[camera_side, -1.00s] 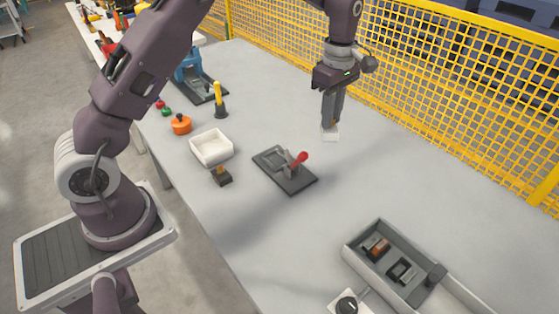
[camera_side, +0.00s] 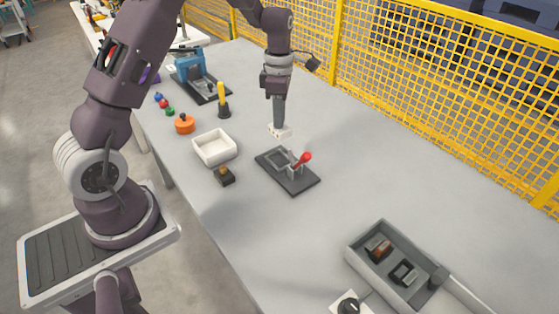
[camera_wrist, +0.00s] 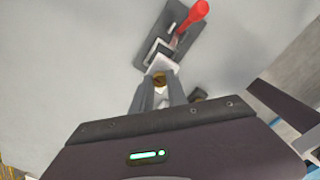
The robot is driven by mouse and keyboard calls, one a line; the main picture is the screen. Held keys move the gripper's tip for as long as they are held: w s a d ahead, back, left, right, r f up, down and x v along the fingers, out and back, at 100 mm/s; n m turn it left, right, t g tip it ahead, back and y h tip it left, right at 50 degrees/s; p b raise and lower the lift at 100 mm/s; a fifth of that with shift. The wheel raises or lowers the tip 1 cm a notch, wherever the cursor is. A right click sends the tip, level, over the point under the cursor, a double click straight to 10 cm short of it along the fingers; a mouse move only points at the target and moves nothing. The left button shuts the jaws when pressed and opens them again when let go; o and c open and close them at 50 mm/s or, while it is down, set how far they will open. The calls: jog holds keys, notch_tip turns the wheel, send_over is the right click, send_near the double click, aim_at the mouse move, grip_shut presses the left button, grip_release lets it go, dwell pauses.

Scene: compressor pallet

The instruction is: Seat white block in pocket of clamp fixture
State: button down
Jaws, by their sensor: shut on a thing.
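My gripper (camera_side: 279,127) is shut on the white block (camera_side: 284,133) and holds it in the air, a little behind the clamp fixture in the side view. In the wrist view the white block (camera_wrist: 163,64) shows past the fingertips of my gripper (camera_wrist: 160,84), with a brownish round part between them. The clamp fixture (camera_side: 295,186) is a dark plate on the table with a grey framed pocket at its left and a red-knobbed lever. In the wrist view the fixture (camera_wrist: 152,50) lies beyond the block, which overlaps part of it in the picture.
A white open tray (camera_side: 214,148) and a small dark block with a brass knob (camera_side: 225,177) stand left of the fixture. A grey bin (camera_side: 384,262) holds parts at the front right. A yellow mesh fence (camera_side: 440,95) runs behind the table. The table right of the fixture is clear.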

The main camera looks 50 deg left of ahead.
notch_tip(320, 180, down, 10)
jog(key=shift+f, duration=0.1)
jog(key=shift+f, duration=0.1)
jog(key=c, duration=1.3)
grip_release()
